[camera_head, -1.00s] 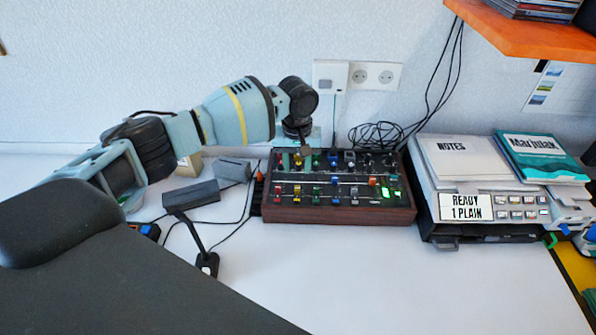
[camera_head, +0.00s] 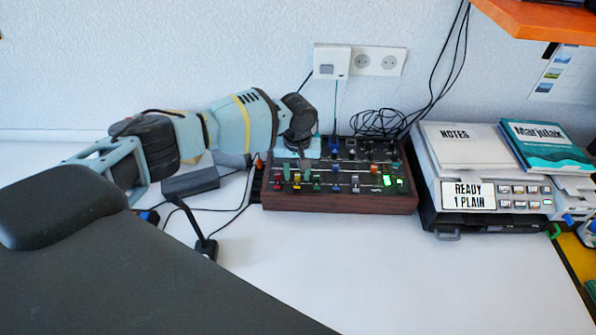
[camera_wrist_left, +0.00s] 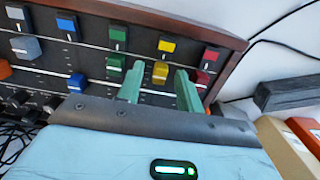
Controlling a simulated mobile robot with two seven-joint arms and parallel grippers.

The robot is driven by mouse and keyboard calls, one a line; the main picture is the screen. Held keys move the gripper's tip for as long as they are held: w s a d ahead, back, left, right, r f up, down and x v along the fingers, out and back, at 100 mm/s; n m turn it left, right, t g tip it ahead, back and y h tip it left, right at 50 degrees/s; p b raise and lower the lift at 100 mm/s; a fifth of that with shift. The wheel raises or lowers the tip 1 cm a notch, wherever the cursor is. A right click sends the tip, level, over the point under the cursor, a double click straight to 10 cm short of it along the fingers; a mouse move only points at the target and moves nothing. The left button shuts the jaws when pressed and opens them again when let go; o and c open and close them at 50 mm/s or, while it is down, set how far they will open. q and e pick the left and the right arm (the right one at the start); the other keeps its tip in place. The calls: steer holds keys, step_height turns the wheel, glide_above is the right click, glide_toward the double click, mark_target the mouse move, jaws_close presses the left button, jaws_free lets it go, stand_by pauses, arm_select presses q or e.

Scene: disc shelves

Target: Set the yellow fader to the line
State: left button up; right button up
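The mixer panel (camera_head: 340,203) has a dark face and a brown wooden edge. In the left wrist view the yellow fader cap (camera_wrist_left: 160,72) stands between my left gripper's two green fingers (camera_wrist_left: 158,90), with a gap visible on each side. A yellow square (camera_wrist_left: 166,44) and a short white mark lie beyond the cap, and a long white line crosses the panel near it. In the head view my left gripper (camera_head: 296,170) is over the panel's left part, its fingers small and partly hidden. My right gripper is not in view.
In the wrist view a red fader (camera_wrist_left: 205,79) and a green fader (camera_wrist_left: 115,63) flank the yellow one. A printer-like device (camera_head: 490,208) stands right. The front table is clear.

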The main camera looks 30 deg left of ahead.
arm_select(q)
steer(key=shift+c, duration=0.3)
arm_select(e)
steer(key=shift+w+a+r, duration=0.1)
arm_select(q)
jaws_close()
